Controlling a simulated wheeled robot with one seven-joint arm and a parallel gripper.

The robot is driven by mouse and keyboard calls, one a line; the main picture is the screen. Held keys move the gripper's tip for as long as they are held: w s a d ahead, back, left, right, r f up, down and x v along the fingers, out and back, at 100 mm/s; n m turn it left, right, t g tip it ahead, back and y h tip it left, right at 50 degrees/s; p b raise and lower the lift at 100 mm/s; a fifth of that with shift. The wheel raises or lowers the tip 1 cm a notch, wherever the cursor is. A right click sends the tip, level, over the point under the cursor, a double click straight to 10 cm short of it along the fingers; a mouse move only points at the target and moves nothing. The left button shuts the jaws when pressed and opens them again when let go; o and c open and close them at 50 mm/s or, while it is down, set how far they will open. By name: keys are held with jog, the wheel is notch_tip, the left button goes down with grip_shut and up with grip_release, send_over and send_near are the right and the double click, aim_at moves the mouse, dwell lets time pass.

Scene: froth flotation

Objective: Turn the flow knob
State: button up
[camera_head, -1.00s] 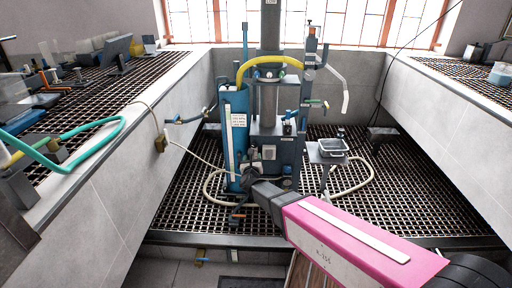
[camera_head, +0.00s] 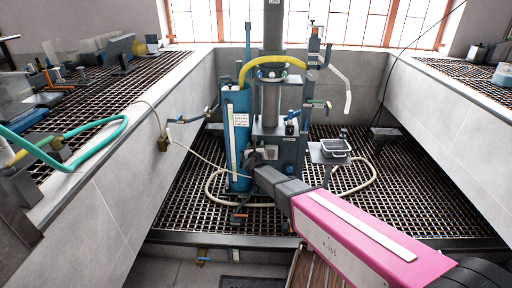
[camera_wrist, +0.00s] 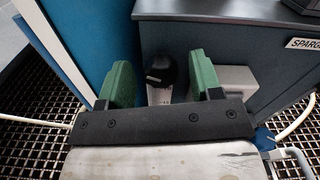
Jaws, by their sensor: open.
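A black round knob (camera_wrist: 160,70) with a light pointer mark, apparently the flow knob, sits on the front of the dark grey machine housing (camera_wrist: 225,50). In the wrist view it lies between the two green fingers of my gripper (camera_wrist: 161,82). The fingers are open, with a visible gap on each side of the knob. I cannot tell how deep the fingertips reach around it. In the head view my gripper (camera_head: 256,160) is at the front of the flotation machine (camera_head: 290,150) and hides the knob.
A blue cylinder (camera_head: 238,140) stands just left of the gripper. A grey box (camera_wrist: 236,80) is on the housing right of the fingers. A pale hose (camera_head: 215,190) loops around the machine's base. A small tray (camera_head: 336,146) stands right. Concrete walls flank the grating.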

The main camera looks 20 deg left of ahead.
jog(key=c, duration=0.9)
jog(key=shift+n, duration=0.3)
jog(key=shift+d+n, duration=0.1)
jog(key=shift+n, duration=13.1)
